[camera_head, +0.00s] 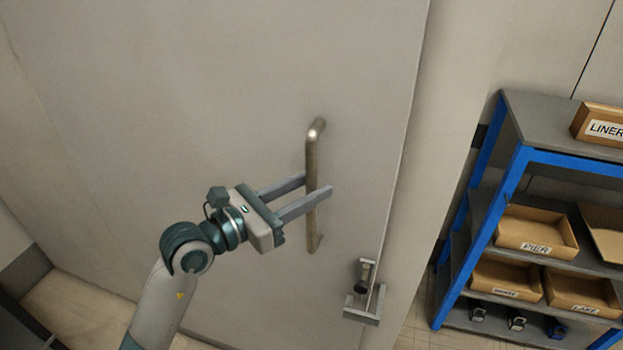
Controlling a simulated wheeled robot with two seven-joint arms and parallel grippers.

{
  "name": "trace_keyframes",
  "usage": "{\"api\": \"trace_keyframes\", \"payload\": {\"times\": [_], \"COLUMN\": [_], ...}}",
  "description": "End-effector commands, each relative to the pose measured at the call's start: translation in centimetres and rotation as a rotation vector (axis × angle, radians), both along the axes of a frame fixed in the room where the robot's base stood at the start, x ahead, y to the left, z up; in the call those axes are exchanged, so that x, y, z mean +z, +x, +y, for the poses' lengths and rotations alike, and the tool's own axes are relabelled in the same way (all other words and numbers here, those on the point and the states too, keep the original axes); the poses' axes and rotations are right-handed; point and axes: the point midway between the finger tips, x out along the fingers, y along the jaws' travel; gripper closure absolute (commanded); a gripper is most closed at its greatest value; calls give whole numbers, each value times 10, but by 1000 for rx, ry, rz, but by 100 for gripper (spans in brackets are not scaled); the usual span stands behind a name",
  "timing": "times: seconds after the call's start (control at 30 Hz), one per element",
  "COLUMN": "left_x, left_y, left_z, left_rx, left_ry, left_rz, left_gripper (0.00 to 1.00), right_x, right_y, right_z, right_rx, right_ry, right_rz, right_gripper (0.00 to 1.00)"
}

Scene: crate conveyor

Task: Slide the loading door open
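The loading door (180,90) is a large pale grey panel that fills the left and middle of the view. A vertical metal bar handle (312,150) stands out from it near its right side. My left gripper (318,184) is at the handle's middle, with its two fingers apart and the bar between their tips. A gap seems to show between fingers and bar, though contact is hard to judge. A metal latch (364,292) sits low at the door's right edge. My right gripper is not in view.
A blue and grey shelf rack (503,215) stands at the right. It holds labelled cardboard bins (536,233) and a box marked LINER (601,124). A pale wall strip (440,110) lies between door and rack. Floor shows at the lower left.

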Motion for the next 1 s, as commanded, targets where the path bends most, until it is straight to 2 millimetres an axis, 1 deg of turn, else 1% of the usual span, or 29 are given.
{"api": "trace_keyframes", "payload": {"times": [0.17,0.43,0.47,0.5,0.6,0.87,1.0], "left_x": [0,0,0,0,0,-1,-2], "left_y": [5,6,6,6,6,6,10], "left_z": [-7,-7,-7,-7,-7,-4,6], "left_rx": [1,1,1,1,1,1,4], "left_ry": [0,0,0,1,1,1,3], "left_rz": [-1,-1,-1,-1,-1,-1,-3], "left_gripper": [64,64,69,79,100,100,100], "right_x": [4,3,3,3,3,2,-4], "right_y": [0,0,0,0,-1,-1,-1], "right_z": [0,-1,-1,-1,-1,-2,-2], "right_rx": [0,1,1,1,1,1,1], "right_ry": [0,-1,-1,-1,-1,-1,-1], "right_rz": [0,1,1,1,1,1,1], "right_gripper": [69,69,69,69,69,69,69]}}
